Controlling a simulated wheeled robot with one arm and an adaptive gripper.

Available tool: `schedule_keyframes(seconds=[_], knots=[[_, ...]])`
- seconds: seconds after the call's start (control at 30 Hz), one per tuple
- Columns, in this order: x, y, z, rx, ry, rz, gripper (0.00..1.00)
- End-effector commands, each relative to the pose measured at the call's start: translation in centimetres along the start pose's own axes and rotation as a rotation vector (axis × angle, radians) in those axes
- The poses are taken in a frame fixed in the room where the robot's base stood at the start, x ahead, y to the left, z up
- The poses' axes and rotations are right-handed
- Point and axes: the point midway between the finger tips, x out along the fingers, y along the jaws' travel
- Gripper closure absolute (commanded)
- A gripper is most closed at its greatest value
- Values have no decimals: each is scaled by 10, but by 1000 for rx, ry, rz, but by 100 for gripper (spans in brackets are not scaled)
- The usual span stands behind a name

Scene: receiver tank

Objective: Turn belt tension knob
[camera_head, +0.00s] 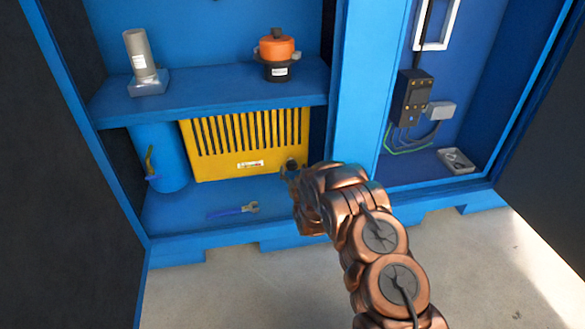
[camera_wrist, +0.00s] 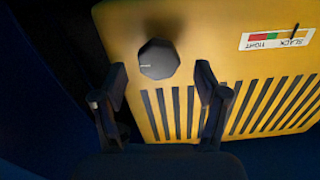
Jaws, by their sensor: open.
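The belt tension knob (camera_wrist: 158,59) is a dark faceted knob with a small pale mark line, on the yellow slotted guard (camera_wrist: 215,45). In the head view the knob (camera_head: 291,165) is at the guard's lower right corner, beside the end of my arm. A label reading SLACK and TIGHT (camera_wrist: 277,39), with red and green bands and a dark pointer, shows upside down in the wrist view. My gripper (camera_wrist: 160,80) is open, its two dark fingers on either side of and below the knob in the picture. I cannot tell whether either finger touches it.
A blue-handled wrench (camera_head: 234,211) lies on the cabinet floor. A blue cylinder (camera_head: 160,158) stands left of the guard. The shelf (camera_head: 205,95) above holds a grey cylinder (camera_head: 142,60) and an orange-topped device (camera_head: 276,55). A blue post (camera_head: 357,90) separates the right bay with its electrical box (camera_head: 411,98).

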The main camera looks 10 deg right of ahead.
Motion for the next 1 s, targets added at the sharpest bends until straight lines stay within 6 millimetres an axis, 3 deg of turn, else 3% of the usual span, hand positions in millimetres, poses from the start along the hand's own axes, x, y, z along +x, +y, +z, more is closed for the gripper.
schedule_keyframes(seconds=[0.3,0.7,1.0], knots=[[28,2,0,1,2,3,27],[33,4,-1,1,0,5,27],[32,4,-1,1,0,5,56]])
